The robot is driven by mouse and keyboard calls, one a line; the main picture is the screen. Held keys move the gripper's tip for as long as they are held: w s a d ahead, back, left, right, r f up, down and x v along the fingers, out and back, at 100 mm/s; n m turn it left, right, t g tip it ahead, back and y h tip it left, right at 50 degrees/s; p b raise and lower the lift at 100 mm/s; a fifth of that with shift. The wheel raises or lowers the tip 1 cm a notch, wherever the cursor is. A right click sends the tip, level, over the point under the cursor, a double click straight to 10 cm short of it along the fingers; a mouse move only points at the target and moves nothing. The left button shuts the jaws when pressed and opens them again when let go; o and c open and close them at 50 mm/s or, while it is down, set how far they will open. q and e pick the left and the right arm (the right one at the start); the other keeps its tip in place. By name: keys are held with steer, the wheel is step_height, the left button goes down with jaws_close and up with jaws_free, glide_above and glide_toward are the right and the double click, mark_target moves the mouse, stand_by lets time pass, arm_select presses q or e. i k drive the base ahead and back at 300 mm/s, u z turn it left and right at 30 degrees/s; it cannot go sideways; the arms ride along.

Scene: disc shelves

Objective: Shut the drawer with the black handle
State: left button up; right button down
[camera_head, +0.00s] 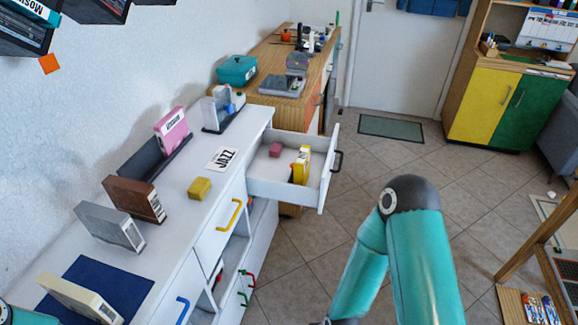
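The drawer (282,192) with the black handle (337,161) is pulled out from the far end of the white cabinet. Its front panel faces right, towards the open floor. Inside it are a yellow case (301,165) standing upright and a small pink block (275,149). My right arm stands bent in the lower middle, in front of and apart from the drawer. Its gripper is below the picture edge. Only a bit of my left arm shows at the bottom left corner, and its gripper is out of view.
The cabinet top (180,215) holds several disc cases, a yellow block (200,188), a JAZZ card (222,159) and a blue mat (97,289). Nearer drawers have a yellow handle (235,214) and a blue handle (182,309). Tiled floor (360,190) lies clear beyond the open drawer.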

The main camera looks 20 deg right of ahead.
mark_target(266, 176)
steer(key=u, duration=0.8)
steer(key=k, duration=0.65)
steer(key=z, duration=1.6)
steer(key=i, duration=1.05)
steer(key=u, duration=1.55)
